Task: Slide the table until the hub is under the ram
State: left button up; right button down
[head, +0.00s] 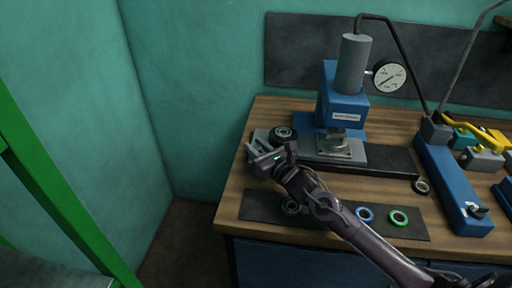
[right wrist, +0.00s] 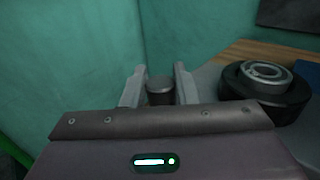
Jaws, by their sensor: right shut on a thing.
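The hub (head: 283,132) is a dark wheel with a lighter ring on top. It sits at the left end of the grey sliding table (head: 310,150), left of the blue press. The ram is under the upright grey cylinder (head: 352,64); its lower end is above the plate, to the right of the hub. My right gripper (head: 262,154) is at the table's left end, shut on a short dark knob (right wrist: 160,91). In the right wrist view the hub (right wrist: 265,88) stands just right of the fingers, apart from them. My left gripper is not in view.
A dark rail (head: 392,161) runs right of the press. A black mat (head: 330,216) with several rings lies in front, partly under my right arm. A dial gauge (head: 389,76) is beside the cylinder. A blue tool (head: 452,180) with a hose stands at right.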

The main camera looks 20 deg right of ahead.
aim_at(315, 154)
jog(key=s+d, duration=0.2)
jog(key=d, duration=0.2)
jog(key=s+d, duration=0.3)
jog(key=d, duration=0.1)
jog(key=s+d+p, duration=0.1)
jog(key=s+d, duration=0.1)
jog(key=d, duration=0.2)
jog(key=shift+s+d, duration=0.35)
jog(key=shift+s, duration=0.05)
jog(key=shift+s+d, duration=0.3)
jog(key=shift+d, duration=0.2)
jog(key=c, duration=1.4)
grip_release()
jog(key=shift+d, duration=0.1)
jog(key=shift+o, duration=1.1)
jog(key=shift+s+d, duration=0.1)
jog(key=shift+s, duration=0.05)
